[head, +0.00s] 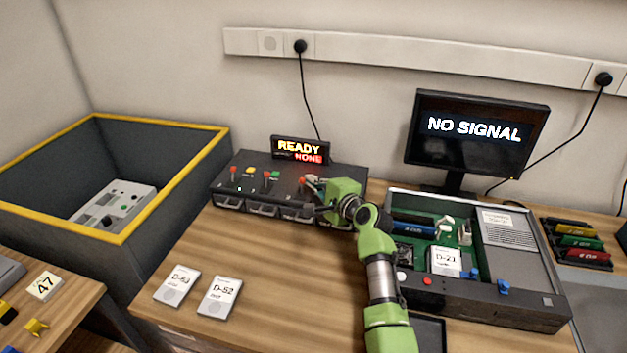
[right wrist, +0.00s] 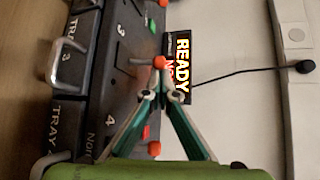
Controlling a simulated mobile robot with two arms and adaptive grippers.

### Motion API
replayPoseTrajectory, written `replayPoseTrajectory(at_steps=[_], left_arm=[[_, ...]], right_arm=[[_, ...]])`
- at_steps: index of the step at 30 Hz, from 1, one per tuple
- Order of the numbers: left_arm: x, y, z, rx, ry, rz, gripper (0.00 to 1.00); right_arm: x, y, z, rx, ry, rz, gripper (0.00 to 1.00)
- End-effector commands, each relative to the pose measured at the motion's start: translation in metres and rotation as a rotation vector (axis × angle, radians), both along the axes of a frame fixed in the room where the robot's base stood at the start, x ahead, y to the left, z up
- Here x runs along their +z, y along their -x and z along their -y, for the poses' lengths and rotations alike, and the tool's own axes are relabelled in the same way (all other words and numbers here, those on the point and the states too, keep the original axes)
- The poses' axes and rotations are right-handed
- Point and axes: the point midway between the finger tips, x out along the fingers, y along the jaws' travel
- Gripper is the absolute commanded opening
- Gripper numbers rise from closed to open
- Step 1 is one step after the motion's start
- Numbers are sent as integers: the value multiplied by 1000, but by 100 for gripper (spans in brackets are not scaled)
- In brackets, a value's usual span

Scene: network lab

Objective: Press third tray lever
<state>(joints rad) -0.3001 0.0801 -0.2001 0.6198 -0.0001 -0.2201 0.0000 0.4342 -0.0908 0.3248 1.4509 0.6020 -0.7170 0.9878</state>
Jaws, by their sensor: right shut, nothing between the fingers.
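The dark tray unit (head: 285,168) stands at the back of the desk, with several drawers along its front and red-knobbed levers on top. A red lever knob (head: 302,181), third from the left in the head view, is beside the tips of my right gripper (head: 318,183). In the right wrist view a red knob (right wrist: 160,62) is just beyond the fingertips of my right gripper (right wrist: 156,95). The fingertips are together and empty; contact with the knob cannot be told. Labels for tray 3 and tray 4 show there. My gripper hides the unit's right end in the head view.
A small display (head: 300,149) behind the unit reads READY and NONE. An open chassis (head: 540,295) and a NO SIGNAL monitor (head: 478,135) stand to the right. A yellow-rimmed bin (head: 215,128) is left.

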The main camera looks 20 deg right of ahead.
Motion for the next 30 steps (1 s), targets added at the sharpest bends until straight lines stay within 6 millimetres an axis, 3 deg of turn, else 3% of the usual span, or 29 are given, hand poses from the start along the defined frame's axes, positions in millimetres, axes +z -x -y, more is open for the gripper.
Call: replayPoseTrajectory(at_steps=[5,14,23,30], left_arm=[[-3,0,0,0,0,0,40],[8,0,0,0,0,0,40],[5,0,-2,0,-2,-1,40],[5,0,-1,0,-1,0,40]], right_arm=[[-4,6,-4,2,76,105,0],[3,14,-10,2,70,104,0],[0,16,-9,1,70,105,0],[4,45,-4,0,71,104,0]])
